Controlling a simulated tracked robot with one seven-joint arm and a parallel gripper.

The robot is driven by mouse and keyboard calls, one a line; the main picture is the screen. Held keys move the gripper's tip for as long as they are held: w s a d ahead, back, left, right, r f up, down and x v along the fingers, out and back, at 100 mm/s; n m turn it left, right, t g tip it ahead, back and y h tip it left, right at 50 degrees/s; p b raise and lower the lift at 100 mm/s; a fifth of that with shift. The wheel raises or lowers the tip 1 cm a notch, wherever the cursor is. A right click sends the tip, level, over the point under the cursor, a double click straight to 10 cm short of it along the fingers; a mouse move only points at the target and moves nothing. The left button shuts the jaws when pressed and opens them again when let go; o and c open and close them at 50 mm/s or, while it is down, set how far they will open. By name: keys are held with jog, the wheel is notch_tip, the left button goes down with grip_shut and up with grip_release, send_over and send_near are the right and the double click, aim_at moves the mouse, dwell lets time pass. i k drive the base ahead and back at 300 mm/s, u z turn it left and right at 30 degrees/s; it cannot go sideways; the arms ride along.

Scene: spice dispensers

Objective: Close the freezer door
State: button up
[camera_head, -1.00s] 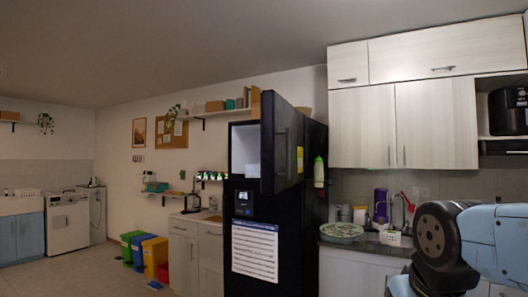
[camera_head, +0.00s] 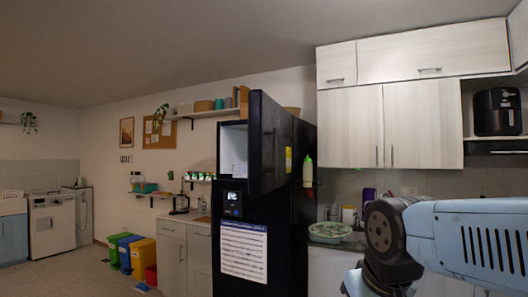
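A tall black fridge-freezer (camera_head: 230,203) stands at the centre of the head view. Its upper door, the freezer door (camera_head: 270,140), is swung open and points toward me, with a handle on its face. The white freezer interior (camera_head: 234,150) shows to the left of the door. The lower door carries a white printed sheet and is shut. My arm reaches in from the right side of the view, in front of the counter and well to the right of the fridge. My gripper is not in view.
Right of the fridge is a counter with a patterned bowl (camera_head: 329,232) and bottles, below wall cabinets (camera_head: 390,125). Left of it are a low cabinet (camera_head: 172,250) and coloured bins (camera_head: 142,258). Open floor (camera_head: 80,275) lies at the left.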

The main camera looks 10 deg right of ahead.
aim_at(270, 163)
jog(key=u, duration=0.3)
jog(key=i, duration=0.9)
jog(key=z, duration=0.5)
